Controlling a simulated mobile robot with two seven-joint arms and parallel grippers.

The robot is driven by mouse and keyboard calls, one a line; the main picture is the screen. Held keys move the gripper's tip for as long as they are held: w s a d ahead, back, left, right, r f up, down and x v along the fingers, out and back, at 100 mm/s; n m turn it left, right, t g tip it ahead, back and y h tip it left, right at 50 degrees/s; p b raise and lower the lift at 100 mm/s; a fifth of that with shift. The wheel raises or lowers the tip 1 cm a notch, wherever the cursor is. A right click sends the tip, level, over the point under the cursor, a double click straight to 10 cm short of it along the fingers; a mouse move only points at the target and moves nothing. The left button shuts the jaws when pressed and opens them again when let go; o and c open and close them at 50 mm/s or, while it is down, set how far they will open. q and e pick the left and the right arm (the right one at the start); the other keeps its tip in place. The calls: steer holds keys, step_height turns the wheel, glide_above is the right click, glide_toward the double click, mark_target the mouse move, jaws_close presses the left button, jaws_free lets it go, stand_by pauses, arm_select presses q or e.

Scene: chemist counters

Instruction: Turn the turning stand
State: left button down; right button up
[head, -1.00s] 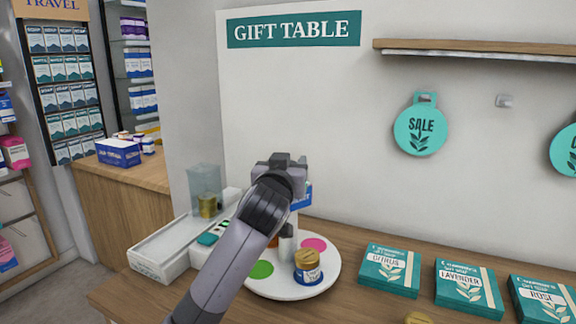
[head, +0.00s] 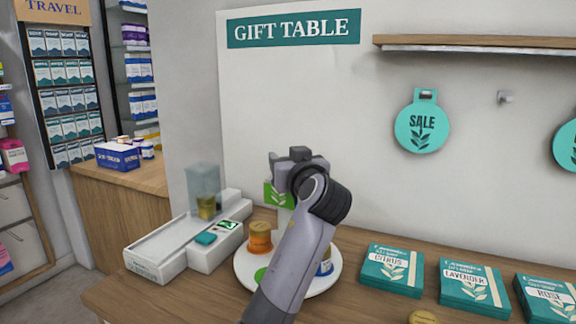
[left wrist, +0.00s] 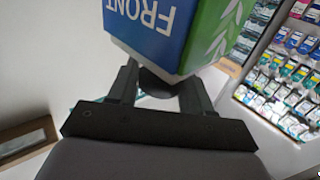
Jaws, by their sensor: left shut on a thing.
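The turning stand is a white round turntable (head: 244,266) on the wooden counter, with a box-shaped sign (head: 274,197) above it. The sign shows a green leaf face in the head view; in the left wrist view its blue "FRONT" face (left wrist: 150,22) and green face both show. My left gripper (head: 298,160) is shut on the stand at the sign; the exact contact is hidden. In the left wrist view its fingers (left wrist: 159,84) reach up to the sign's lower end. An orange jar (head: 260,237) and a partly hidden blue-labelled jar (head: 326,263) stand on the turntable.
A white tray unit (head: 165,250) with a clear bin (head: 204,181) stands left of the turntable. Citrus (head: 390,271), lavender (head: 472,290) and rose (head: 545,298) soap boxes lie to the right. A gold lid (head: 423,317) lies at the front. The wall is close behind.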

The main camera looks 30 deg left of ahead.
arm_select(q)
steer(key=shift+r+n+g+y, duration=0.2)
steer(key=shift+n+g+y, duration=0.2)
stand_by(0.4)
steer(key=c, duration=0.6)
jaws_free()
steer(key=shift+f, duration=0.1)
steer(key=shift+s+d+f+b, duration=0.15)
steer(key=shift+s+d+b, duration=0.15)
steer(key=shift+d+b, duration=0.1)
steer(key=b+v, duration=0.1)
steer(key=v, duration=0.5)
steer(key=shift+s, duration=0.1)
